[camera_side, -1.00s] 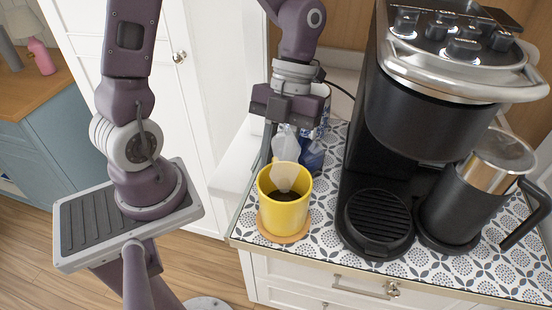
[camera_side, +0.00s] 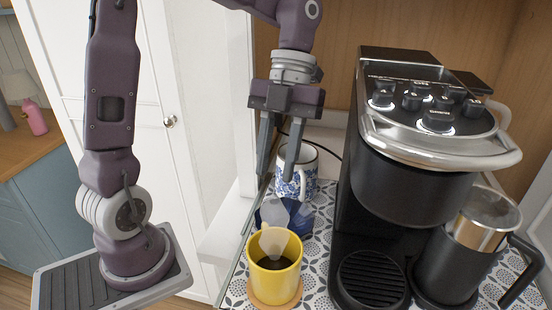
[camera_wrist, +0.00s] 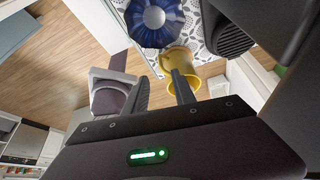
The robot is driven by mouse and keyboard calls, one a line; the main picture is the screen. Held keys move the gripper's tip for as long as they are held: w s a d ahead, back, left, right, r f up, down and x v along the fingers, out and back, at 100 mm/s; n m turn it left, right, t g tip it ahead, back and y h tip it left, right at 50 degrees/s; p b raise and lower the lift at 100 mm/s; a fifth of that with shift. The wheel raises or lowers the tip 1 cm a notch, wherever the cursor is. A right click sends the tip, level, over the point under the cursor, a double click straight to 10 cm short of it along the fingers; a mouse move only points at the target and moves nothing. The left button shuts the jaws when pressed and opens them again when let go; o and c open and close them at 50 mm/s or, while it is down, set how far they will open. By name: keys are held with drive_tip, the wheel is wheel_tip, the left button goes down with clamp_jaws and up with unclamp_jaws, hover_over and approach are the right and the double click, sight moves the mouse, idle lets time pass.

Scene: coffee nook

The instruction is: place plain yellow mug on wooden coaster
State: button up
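The plain yellow mug (camera_side: 274,280) stands upright on the round wooden coaster (camera_side: 262,302) near the counter's front edge. It has dark contents, and a pale translucent shape shows above its rim. In the wrist view the yellow mug (camera_wrist: 205,83) is partly hidden by a finger. My gripper (camera_side: 277,176) is open and empty, above and apart from the mug, with its fingers pointing down. In the wrist view my gripper (camera_wrist: 158,82) shows a clear gap between its fingers.
A blue-and-white patterned mug (camera_side: 297,180) stands behind. A blue fluted object (camera_side: 298,219) is between it and the yellow mug; it also shows in the wrist view (camera_wrist: 155,22). The black coffee machine (camera_side: 410,190) and a dark jug (camera_side: 455,262) stand to the right.

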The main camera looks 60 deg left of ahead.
drive_tip(key=s+n+t+y, duration=0.1)
drive_tip(key=s+n+t, duration=0.3)
drive_tip(key=n, duration=1)
drive_tip(key=s+a+r+n+t+y, duration=0.1)
drive_tip(key=s+n+t, duration=0.4)
drive_tip(key=n, duration=1)
drive_tip(key=shift+s+a+r+t+y, duration=0.15)
drive_tip(key=shift+s+a+t+y, duration=0.2)
drive_tip(key=shift+s, duration=0.35)
drive_tip(key=shift+d, duration=0.1)
